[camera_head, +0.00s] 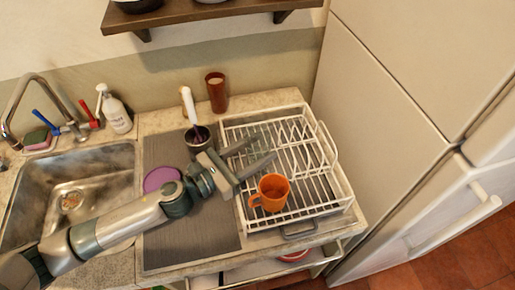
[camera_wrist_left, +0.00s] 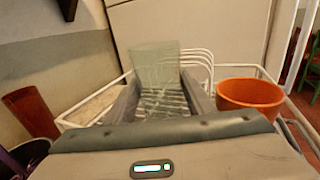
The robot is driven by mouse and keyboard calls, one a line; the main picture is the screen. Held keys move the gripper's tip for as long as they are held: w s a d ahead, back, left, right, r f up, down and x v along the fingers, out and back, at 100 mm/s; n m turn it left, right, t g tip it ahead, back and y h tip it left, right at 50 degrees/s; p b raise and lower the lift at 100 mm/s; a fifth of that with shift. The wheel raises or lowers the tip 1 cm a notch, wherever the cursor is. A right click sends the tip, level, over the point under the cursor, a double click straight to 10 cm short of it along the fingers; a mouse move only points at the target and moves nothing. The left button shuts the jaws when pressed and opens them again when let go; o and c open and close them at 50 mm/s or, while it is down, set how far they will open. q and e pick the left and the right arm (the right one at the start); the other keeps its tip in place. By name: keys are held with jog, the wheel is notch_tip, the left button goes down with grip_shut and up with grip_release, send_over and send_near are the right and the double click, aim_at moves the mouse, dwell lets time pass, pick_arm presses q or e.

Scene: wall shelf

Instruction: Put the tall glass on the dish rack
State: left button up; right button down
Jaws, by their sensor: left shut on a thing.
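The tall glass (camera_head: 262,158) is clear and faintly green, hard to make out in the head view. It stands out better in the wrist view (camera_wrist_left: 154,68), where it looks roughly upright between the fingers. My left gripper (camera_head: 252,158) is shut on it, over the left-middle part of the white wire dish rack (camera_head: 318,202). In the wrist view, the fingers (camera_wrist_left: 160,92) sit on both sides of the glass. I cannot tell whether its base touches the rack wires. My right gripper is not in view.
An orange mug (camera_head: 270,193) stands on the rack's front part, close to my left gripper. A purple plate (camera_head: 160,179) lies on the grey mat (camera_head: 190,240). A tall white cabinet stands right.

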pick_arm(q)
jog(key=shift+f, duration=0.1)
jog(key=o, duration=1.3)
jog(key=shift+r, duration=0.2)
jog(key=shift+s+a+f, duration=0.15)
jog(key=shift+a+f, duration=0.05)
jog(key=b+v, duration=0.4)
jog(key=v, duration=0.7)
jog(key=shift+s+a+r+b, duration=0.15)
jog(key=shift+a+b, duration=0.05)
jog(key=shift+b, duration=0.15)
